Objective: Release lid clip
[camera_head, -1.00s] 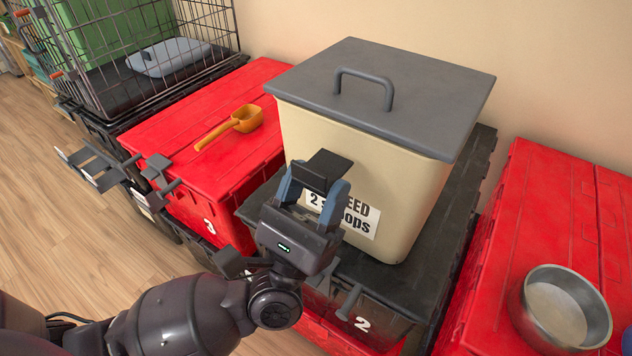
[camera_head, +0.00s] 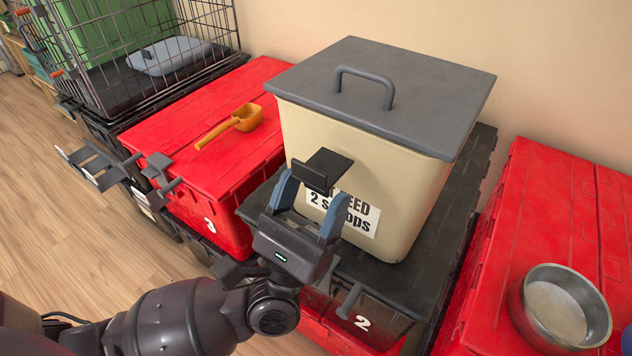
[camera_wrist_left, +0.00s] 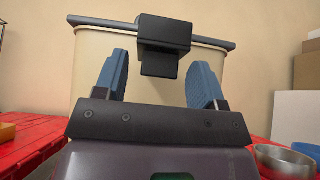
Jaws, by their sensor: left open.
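A beige bin (camera_head: 425,190) with a grey lid (camera_head: 425,85) stands on a black tote top. A black lid clip (camera_head: 323,170) juts out at its front; in the left wrist view the clip (camera_wrist_left: 163,40) overlaps the lid rim. My left gripper (camera_head: 311,193) is open in front of the clip, with one blue finger on either side. In the left wrist view the gripper (camera_wrist_left: 160,78) shows a gap between fingers and clip, with the clip higher in the picture. Whether a finger touches it cannot be told. My right gripper is not in view.
An orange scoop (camera_head: 232,127) lies on the red tote (camera_head: 180,110) at left. A metal bowl (camera_head: 520,305) stands on the red tote (camera_head: 545,205) at right. A wire crate (camera_head: 205,75) is at back left. The bin's label (camera_head: 365,218) is partly covered by my gripper.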

